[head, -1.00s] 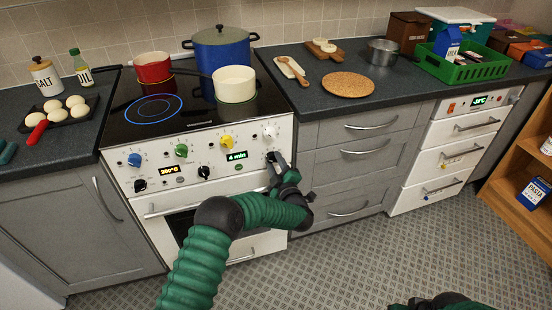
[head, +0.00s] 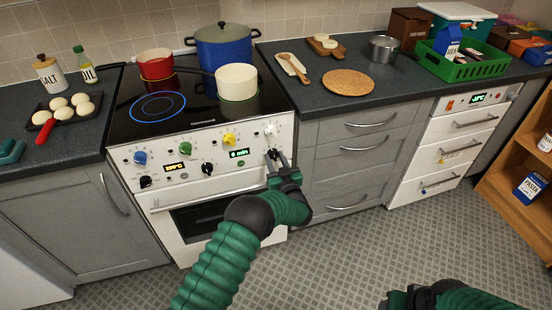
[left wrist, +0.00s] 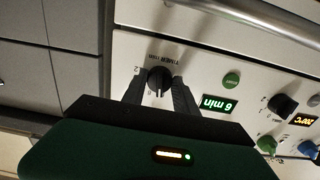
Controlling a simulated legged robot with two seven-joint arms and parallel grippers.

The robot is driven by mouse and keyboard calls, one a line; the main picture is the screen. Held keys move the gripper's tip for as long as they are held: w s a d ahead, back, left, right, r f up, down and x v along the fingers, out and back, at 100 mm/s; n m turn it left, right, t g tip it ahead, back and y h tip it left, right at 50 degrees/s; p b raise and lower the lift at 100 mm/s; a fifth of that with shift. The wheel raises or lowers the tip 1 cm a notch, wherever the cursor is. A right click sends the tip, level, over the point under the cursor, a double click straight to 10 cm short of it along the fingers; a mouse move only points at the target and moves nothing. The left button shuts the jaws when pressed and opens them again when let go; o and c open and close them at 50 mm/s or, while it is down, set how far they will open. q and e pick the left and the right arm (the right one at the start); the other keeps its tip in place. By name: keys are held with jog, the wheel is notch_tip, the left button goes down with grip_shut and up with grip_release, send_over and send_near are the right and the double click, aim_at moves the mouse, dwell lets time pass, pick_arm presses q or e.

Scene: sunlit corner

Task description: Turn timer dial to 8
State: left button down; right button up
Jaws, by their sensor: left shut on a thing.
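The timer dial (head: 273,154) is a small black knob at the right end of the white stove's front panel. In the left wrist view the dial (left wrist: 159,78) sits between my two dark fingers. My left gripper (head: 278,161) is shut on it; in the left wrist view the gripper (left wrist: 160,88) covers the dial's lower part. The timer display (head: 239,153) reads "6 min" in green; it shows upside down in the left wrist view (left wrist: 216,104). My right gripper (head: 402,299) is at the bottom right edge, partly cut off, with its fingers unclear.
Close to the dial are a white knob (head: 270,130), a yellow knob (head: 229,139) and another black knob (head: 207,168). A green button (left wrist: 231,80) is beside the display. The oven handle (head: 208,195) runs below the panel. The floor (head: 335,250) in front is clear.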

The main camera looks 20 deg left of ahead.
pick_arm(q)
jog(key=m, duration=0.5)
jog(key=shift+w+a+r+p, duration=0.1)
jog(key=shift+w+r+p, duration=0.05)
jog(key=shift+r+p, duration=0.2)
jog(key=shift+m, duration=0.4)
jog(key=c, duration=1.3)
grip_release()
jog(key=o, duration=0.4)
jog(key=shift+f, duration=0.2)
jog(key=shift+c, duration=0.2)
jog(key=p+v, duration=0.2)
jog(key=v, duration=1.5)
